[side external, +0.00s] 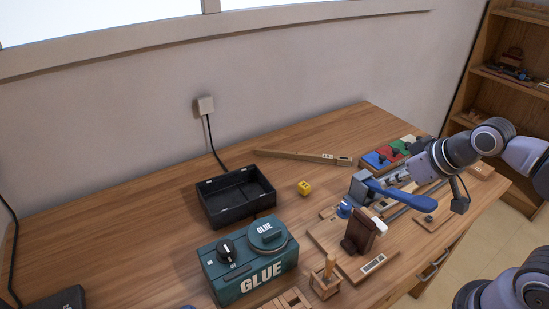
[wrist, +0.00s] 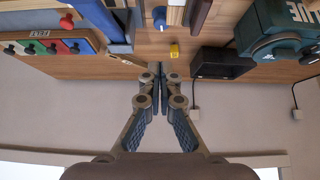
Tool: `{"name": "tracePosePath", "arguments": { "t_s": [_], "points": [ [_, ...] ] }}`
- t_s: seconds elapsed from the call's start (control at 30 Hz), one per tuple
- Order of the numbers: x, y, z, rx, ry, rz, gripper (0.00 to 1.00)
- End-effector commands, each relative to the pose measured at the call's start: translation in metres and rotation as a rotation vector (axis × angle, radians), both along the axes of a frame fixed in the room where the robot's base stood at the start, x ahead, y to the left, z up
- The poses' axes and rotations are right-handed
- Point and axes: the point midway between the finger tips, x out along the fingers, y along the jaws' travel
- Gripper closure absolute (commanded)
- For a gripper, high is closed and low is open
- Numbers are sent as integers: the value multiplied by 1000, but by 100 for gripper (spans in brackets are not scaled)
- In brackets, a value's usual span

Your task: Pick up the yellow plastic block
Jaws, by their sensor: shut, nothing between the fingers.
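The yellow plastic block (side external: 304,187) is a small cube with dark marks, lying on the wooden table to the right of the black tray. It also shows in the wrist view (wrist: 174,51), just beyond my fingertips and slightly to their right. My gripper (wrist: 162,64) is shut, with its two fingers together and nothing held. The block is apart from the fingers. In the side view my arm comes in from the right over the table's right part; the fingertips are hard to make out there.
A black open tray (side external: 235,197) stands left of the block. A green glue box (side external: 250,262) is in front of it. A blue-handled tool (side external: 400,196) and wooden pieces crowd the right. A wooden bar (side external: 300,157) lies behind. Colored panels (side external: 390,152) sit at the back right.

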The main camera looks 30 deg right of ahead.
Motion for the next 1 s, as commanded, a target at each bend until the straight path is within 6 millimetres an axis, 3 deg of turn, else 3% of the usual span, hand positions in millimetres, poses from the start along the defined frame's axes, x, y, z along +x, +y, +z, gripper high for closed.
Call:
{"name": "tracePosePath", "arguments": {
  "t_s": [0.27, 0.47, 0.83, 1.0],
  "points": [
    [0, 0, 0, 1, 1, 0, 100],
    [0, 0, 0, 1, 1, 0, 43],
    [3, 1, 2, 9, 9, -12, 43],
    [21, 4, 12, 54, 65, -105, 43]
  ]
}}
